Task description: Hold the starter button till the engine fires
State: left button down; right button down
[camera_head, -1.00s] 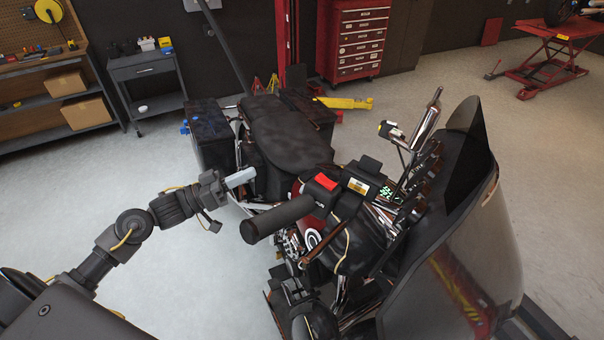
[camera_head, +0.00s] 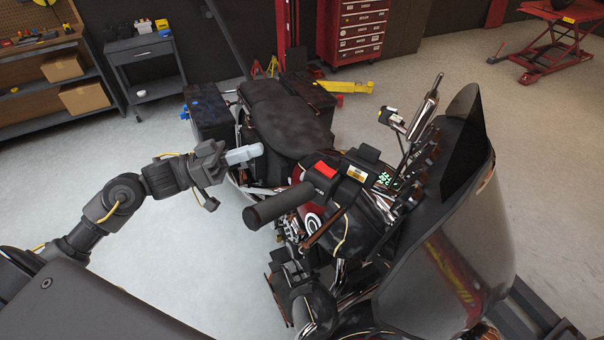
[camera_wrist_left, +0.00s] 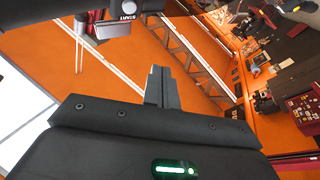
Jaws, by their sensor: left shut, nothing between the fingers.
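The motorcycle's handlebar grip (camera_head: 279,205) points toward the left in the head view, with a red switch (camera_head: 326,170) on the dark control housing at its inner end. In the left wrist view, a dark housing with an upside-down START label (camera_wrist_left: 128,14) shows at the top edge, partly cut off. The button itself is not clear. My left gripper (camera_head: 246,155) is shut and empty, left of and beyond the grip, apart from it; its closed fingers also show in the wrist view (camera_wrist_left: 160,78). Dark arm-like parts show below the handlebar, but I cannot make out my right gripper's fingers.
The black seat (camera_head: 288,122) lies behind the handlebar. The windscreen (camera_head: 440,265) and upright chrome parts (camera_head: 424,108) stand on the right. A red tool chest (camera_head: 352,32), a grey cart (camera_head: 147,75) and shelving are at the back. Floor left of the motorcycle is clear.

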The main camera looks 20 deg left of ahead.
pick_arm(q)
jog(key=s+d, duration=0.1)
jog(key=d, duration=0.6)
jog(key=shift+s+d+f, duration=0.2)
jog(key=shift+f, duration=0.25)
jog(key=shift+d, duration=0.1)
dwell(1.6)
jog(key=shift+s+d+p, duration=0.1)
jog(key=shift+d+p, duration=0.2)
jog(key=shift+p, duration=0.05)
jog(key=shift+s+d+f, duration=0.1)
jog(key=shift+d+f, duration=0.05)
jog(key=shift+d, duration=0.3)
dwell(0.6)
jog(key=shift+a+p, duration=0.1)
jog(key=shift+p, duration=0.2)
jog(key=shift+w+a, duration=0.2)
jog(key=shift+a, duration=0.55)
